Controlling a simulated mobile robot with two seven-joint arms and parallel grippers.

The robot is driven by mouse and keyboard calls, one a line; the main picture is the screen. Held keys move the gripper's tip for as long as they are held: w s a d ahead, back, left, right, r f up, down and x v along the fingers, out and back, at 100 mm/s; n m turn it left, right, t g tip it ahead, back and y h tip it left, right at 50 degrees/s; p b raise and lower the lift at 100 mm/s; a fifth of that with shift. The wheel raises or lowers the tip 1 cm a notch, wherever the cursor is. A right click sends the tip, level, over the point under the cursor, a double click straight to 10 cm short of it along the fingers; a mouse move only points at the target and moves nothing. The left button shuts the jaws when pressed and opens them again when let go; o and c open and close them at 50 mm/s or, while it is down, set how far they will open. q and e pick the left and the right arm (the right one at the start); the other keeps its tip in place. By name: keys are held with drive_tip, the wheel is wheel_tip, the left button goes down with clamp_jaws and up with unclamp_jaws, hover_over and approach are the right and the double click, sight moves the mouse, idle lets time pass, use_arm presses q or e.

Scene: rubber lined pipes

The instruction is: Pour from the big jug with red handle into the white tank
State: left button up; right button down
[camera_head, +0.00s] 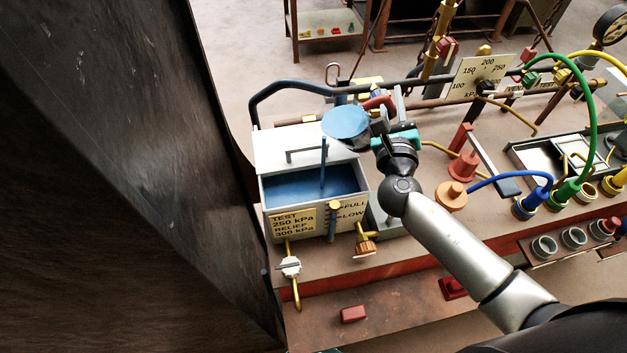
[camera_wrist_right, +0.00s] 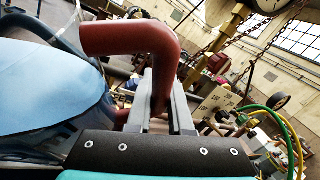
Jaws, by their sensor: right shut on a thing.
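The white tank (camera_head: 264,195) stands open at the left end of the bench in the head view, with blue liquid (camera_head: 300,188) in it. The big jug (camera_head: 347,123) is held at the tank's back right edge, its blue top facing my head camera. A thin vertical blue streak, which looks like a stream, runs from the jug's left side down into the tank. My right gripper (camera_wrist_right: 165,100) is shut on the jug's red handle (camera_wrist_right: 128,38); the pale blue jug surface (camera_wrist_right: 50,85) fills the left of the wrist view. My left gripper is not in view.
A dark surface blocks the left of the head view. A gauge plate (camera_head: 480,75), a red pump-like fitting (camera_head: 463,165), a grey tray (camera_head: 530,155) and coloured hoses (camera_head: 590,120) crowd the bench to the right. Valves (camera_head: 290,267) stick out in front of the tank.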

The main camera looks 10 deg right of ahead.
drive_tip(key=shift+s+r, duration=0.1)
drive_tip(key=shift+r, duration=0.05)
drive_tip(key=shift+a, duration=0.15)
drive_tip(key=shift+t+b, duration=0.3)
drive_tip(key=shift+b, duration=0.1)
drive_tip(key=shift+r+n, duration=0.15)
drive_tip(key=shift+n, duration=0.15)
drive_tip(key=shift+b, duration=0.3)
drive_tip(key=shift+s, duration=0.1)
